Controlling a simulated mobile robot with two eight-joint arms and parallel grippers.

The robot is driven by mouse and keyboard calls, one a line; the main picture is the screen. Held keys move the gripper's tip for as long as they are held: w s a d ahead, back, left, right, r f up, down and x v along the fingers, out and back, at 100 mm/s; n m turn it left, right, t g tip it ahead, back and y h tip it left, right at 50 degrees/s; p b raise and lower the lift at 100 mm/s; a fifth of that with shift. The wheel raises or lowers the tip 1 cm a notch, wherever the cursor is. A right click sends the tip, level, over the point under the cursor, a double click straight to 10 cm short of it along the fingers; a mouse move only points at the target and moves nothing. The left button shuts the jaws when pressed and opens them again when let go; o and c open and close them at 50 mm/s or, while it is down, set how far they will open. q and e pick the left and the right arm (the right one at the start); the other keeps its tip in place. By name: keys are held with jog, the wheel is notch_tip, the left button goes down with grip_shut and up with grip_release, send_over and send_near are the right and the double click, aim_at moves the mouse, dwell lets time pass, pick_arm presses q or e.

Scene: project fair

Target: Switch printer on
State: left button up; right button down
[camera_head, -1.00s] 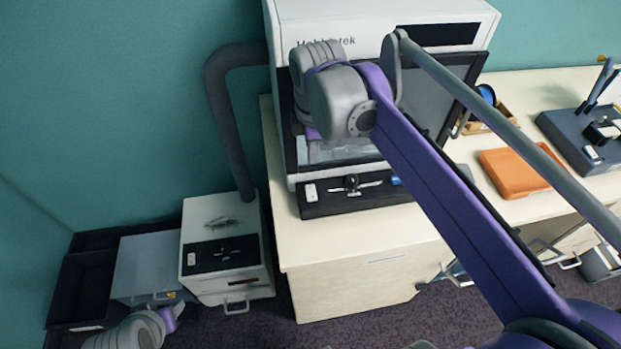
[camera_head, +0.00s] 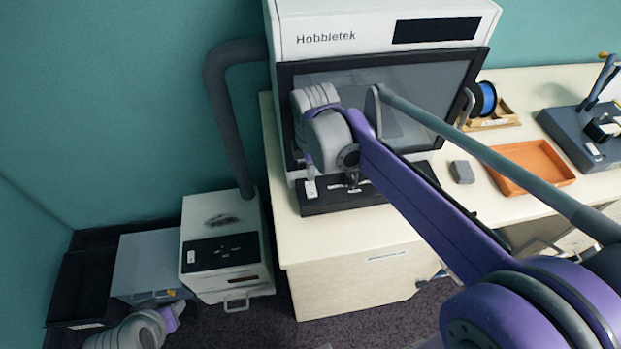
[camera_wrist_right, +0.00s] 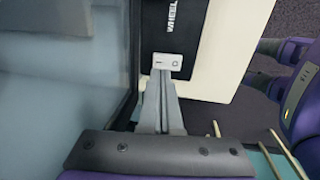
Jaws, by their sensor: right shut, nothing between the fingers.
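The printer (camera_head: 330,36) is a large white machine marked Hobbietek with a dark-framed glass door, standing on a pale table. A black control panel (camera_head: 330,206) runs along its front foot. At the panel's left end is a white rocker switch (camera_head: 311,190), marked with a line and a circle; it also shows in the right wrist view (camera_wrist_right: 167,61). My right gripper (camera_head: 312,175) is shut and empty, pointing down at the switch. In the wrist view its fingertips (camera_wrist_right: 164,72) are right at the switch's edge; I cannot tell whether they touch.
A second white box (camera_head: 215,222) with a black panel and a hose stands on the floor at left. An orange tray (camera_head: 535,168), a small grey block (camera_head: 462,172) and a blue spool (camera_head: 484,98) are on the table at right. The table front (camera_head: 345,235) is clear.

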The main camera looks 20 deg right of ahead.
aim_at(311, 191)
pick_arm(q)
jog(key=shift+f, duration=0.1)
pick_arm(e)
jog(key=shift+w+f, duration=0.15)
jog(key=shift+f, duration=0.85)
jog(key=shift+w+f, duration=0.15)
jog(key=shift+f, duration=0.85)
jog(key=shift+w+d+f+b, duration=0.1)
jog(key=shift+f+b, duration=0.25)
jog(key=shift+f, duration=0.15)
jog(key=shift+r, duration=0.2)
pick_arm(q)
jog(key=shift+s+f, duration=0.25)
jog(key=shift+f, duration=0.1)
pick_arm(e)
jog(key=shift+f, duration=0.1)
jog(key=shift+s, duration=0.2)
pick_arm(q)
jog(key=shift+w, duration=0.25)
pick_arm(e)
jog(key=shift+s+a, duration=0.25)
jog(key=shift+s, duration=0.4)
